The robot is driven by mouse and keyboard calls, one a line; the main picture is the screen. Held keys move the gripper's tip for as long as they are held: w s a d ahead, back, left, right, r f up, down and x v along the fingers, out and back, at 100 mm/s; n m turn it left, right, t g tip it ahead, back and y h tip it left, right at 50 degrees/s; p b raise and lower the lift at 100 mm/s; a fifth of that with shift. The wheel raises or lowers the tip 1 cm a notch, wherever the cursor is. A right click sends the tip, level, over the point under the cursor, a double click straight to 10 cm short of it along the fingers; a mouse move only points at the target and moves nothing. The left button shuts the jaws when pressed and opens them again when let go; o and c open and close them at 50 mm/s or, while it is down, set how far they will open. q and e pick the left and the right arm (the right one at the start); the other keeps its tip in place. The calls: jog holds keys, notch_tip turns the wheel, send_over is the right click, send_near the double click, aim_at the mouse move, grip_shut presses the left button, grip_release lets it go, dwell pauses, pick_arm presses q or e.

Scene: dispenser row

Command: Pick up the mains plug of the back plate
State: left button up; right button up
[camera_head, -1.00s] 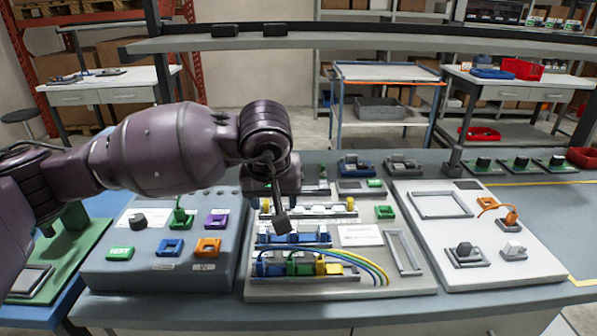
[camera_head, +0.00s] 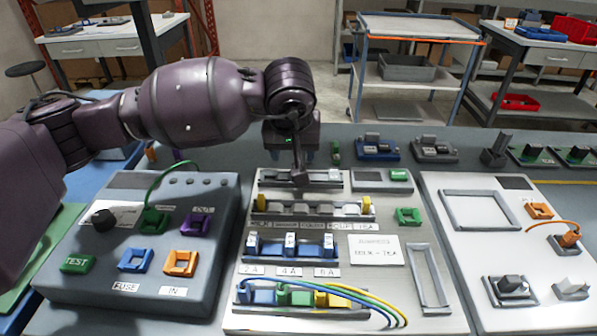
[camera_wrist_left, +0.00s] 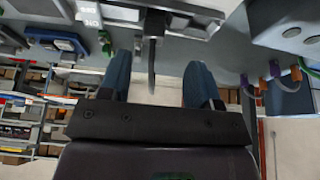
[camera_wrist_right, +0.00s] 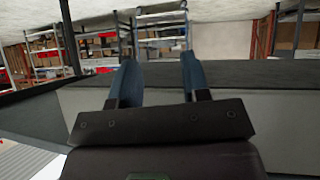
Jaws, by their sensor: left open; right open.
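The pale middle plate (camera_head: 452,318), with rails of coloured terminals, is probably the back plate. My left gripper (camera_head: 292,156) points down at its far edge, by the rearmost rail (camera_head: 325,178). Its blue fingers are open. In the left wrist view a dark upright piece (camera_wrist_left: 152,50) shows between the fingers (camera_wrist_left: 157,80), apart from both. It may be the mains plug or its lead; I cannot tell. In the head view my arm hides that spot. My right gripper (camera_wrist_right: 160,78) is open and empty, facing a grey surface; it is outside the head view.
A grey box (camera_head: 75,285) with a green cable stands left of the plate. A white panel (camera_head: 460,222) with an orange plug (camera_head: 570,238) lies to the right. Blue and grey modules (camera_head: 377,148) stand behind. A strip of bench behind the plate is bare.

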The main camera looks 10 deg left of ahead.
pick_arm(q)
jog(key=x, duration=0.4)
jog(key=b+x, duration=0.1)
jog(key=x, duration=0.2)
jog(key=shift+w+d+r, duration=0.1)
jog(key=shift+d, duration=0.25)
jog(key=shift+r, duration=0.1)
jog(key=shift+c, duration=0.4)
grip_shut()
